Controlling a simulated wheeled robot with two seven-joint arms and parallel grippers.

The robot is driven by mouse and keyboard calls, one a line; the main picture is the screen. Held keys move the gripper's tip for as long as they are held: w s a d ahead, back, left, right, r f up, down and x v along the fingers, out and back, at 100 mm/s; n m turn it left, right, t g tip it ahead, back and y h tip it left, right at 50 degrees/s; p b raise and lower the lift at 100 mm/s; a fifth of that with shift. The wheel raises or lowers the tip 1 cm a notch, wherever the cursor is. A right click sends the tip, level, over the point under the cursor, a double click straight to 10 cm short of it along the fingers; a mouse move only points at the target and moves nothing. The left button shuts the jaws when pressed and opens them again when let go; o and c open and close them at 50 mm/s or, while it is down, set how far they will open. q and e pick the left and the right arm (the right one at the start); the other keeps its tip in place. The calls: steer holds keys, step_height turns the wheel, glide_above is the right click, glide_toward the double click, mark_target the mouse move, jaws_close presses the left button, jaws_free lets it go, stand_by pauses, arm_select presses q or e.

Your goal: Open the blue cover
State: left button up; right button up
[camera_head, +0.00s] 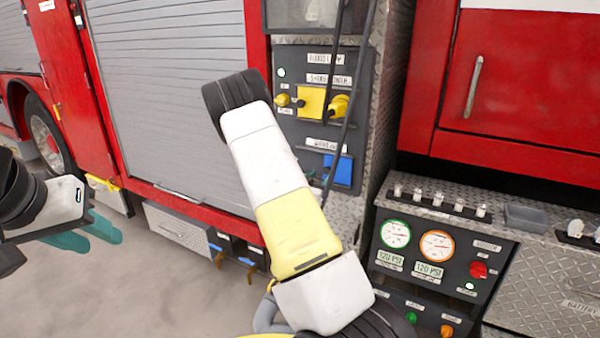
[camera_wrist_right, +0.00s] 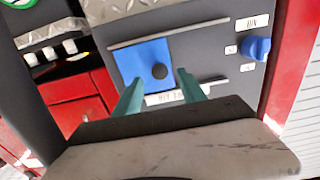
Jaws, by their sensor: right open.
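The blue cover (camera_head: 340,168) is a flat square on the lower part of a dark panel on the truck. In the right wrist view, the blue cover (camera_wrist_right: 140,62) lies flat against the panel, with a round black knob (camera_wrist_right: 158,71) on it. My right gripper (camera_wrist_right: 160,94) is open and empty, its teal fingers apart at the cover's label side. Whether they touch the panel is unclear. My left gripper (camera_head: 104,236) is at the far left, open and empty, away from the panel.
A blue knob (camera_wrist_right: 257,47) sits beside the cover. Above it are a yellow cover (camera_head: 311,101) and yellow knobs (camera_head: 338,105). Dark cables (camera_head: 350,95) hang across the panel. A gauge console (camera_head: 415,240) stands at the right. The floor at left is clear.

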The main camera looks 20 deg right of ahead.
mark_target(326, 171)
steer(key=shift+x, duration=2.1)
jaws_close()
